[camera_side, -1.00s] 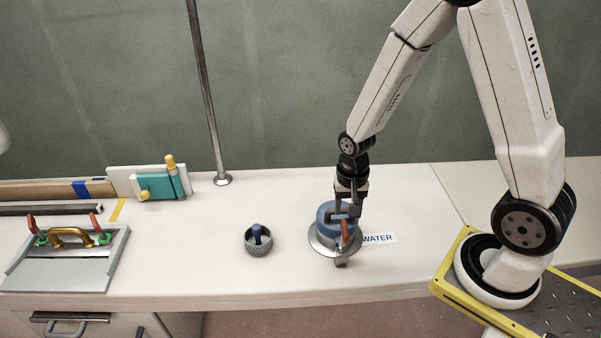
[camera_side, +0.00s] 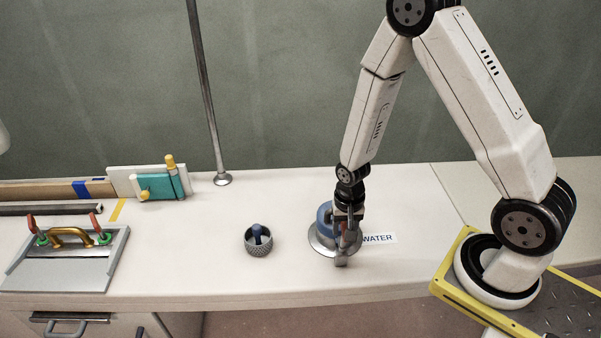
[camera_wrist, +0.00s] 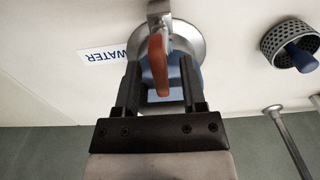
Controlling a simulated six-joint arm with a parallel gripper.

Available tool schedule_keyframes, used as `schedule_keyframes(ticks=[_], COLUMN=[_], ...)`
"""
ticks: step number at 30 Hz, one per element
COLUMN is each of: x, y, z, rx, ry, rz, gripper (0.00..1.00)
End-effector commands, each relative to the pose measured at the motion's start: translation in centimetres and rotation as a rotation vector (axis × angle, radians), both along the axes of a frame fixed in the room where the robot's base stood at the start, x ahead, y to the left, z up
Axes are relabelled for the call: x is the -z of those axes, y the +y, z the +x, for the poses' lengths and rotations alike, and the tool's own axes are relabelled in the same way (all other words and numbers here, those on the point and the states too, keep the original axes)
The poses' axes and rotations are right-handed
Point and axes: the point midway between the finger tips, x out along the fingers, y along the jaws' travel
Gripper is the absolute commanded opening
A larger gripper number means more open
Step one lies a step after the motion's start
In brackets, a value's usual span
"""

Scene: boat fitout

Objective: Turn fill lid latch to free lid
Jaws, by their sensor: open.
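The fill fitting is a round grey metal flange (camera_side: 318,243) with a blue lid (camera_side: 323,214) on the white deck. An orange-red latch handle (camera_wrist: 157,62) sits on a grey metal bracket (camera_wrist: 158,10) at the flange's edge. My gripper (camera_wrist: 158,62) is over the fitting, with its two dark fingers on either side of the latch handle. The fingers are apart, with visible room beside the handle. In the side view my gripper (camera_side: 346,222) hides much of the latch and part of the lid.
A WATER label (camera_side: 378,238) lies right of the flange. A perforated grey cup with a blue knob (camera_side: 258,241) stands to the left. A metal pole (camera_side: 208,100) rises behind. A grey hatch with a brass handle (camera_side: 70,237) is at far left.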

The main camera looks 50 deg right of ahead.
Motion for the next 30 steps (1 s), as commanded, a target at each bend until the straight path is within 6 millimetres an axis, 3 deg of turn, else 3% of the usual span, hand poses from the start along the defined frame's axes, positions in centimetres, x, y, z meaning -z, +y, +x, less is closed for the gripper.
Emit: schedule_keyframes(ticks=[11, 16, 30], x=[0.23, 0.23, 0.22], y=[-0.01, 0.0, 0.0], z=[0.04, 0.03, 0.01], rx=[0.0, 0.0, -0.034], ry=[-0.001, -0.001, 0.0], rz=[0.0, 0.0, 0.0], gripper=[0.53, 0.0, 0.0])
